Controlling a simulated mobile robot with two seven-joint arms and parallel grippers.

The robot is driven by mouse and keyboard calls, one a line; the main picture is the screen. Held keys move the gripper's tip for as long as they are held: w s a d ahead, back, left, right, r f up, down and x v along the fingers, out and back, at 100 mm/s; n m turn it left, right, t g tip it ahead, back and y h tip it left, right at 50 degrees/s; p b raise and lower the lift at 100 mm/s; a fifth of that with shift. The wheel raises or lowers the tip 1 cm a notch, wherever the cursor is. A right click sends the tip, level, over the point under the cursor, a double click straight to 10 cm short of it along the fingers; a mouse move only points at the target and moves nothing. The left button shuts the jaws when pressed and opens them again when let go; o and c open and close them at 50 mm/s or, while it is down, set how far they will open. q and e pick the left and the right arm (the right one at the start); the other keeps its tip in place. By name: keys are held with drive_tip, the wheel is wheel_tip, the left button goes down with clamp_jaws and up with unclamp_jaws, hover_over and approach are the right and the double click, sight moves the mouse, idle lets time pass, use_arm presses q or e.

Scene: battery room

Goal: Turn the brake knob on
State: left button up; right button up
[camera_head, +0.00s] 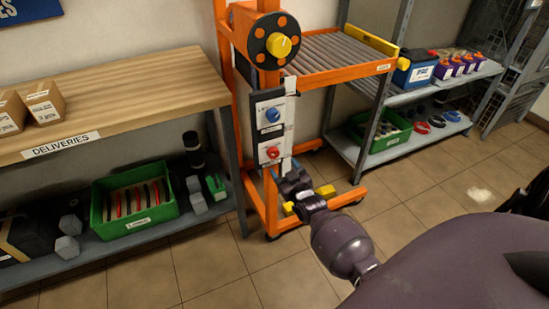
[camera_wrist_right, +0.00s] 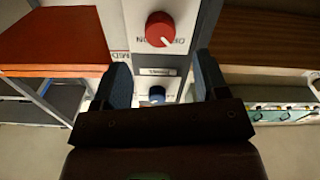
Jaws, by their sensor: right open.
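A white control panel (camera_head: 273,128) is mounted upright on the orange cart frame. It carries a blue knob (camera_head: 273,115) above a red knob (camera_head: 272,152). The labels are too small to tell which one is the brake knob. In the right wrist view, which looks upside down, the red knob (camera_wrist_right: 160,29) is near the top and the blue knob (camera_wrist_right: 157,94) is lower, between the finger sides. My right gripper (camera_wrist_right: 163,78) is open, with its fingers apart and nothing held. In the head view it is low, below the panel. My left gripper is out of view.
A yellow knob (camera_head: 280,46) sits on a black disc above the panel. The cart's roller deck (camera_head: 335,56) extends to the right. A wooden bench (camera_head: 110,95) stands left, with a green bin (camera_head: 134,223) on its lower shelf. Tiled floor is open at front left.

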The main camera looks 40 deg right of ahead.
sight(275, 155)
drive_tip(key=b+x, duration=0.1)
drive_tip(key=x, duration=0.4)
drive_tip(key=shift+f, duration=0.2)
drive_tip(key=shift+w+d, duration=0.15)
drive_tip(key=shift+w, duration=0.45)
drive_tip(key=shift+w+r, duration=0.15)
drive_tip(key=shift+w, duration=0.05)
drive_tip(key=c, duration=0.9)
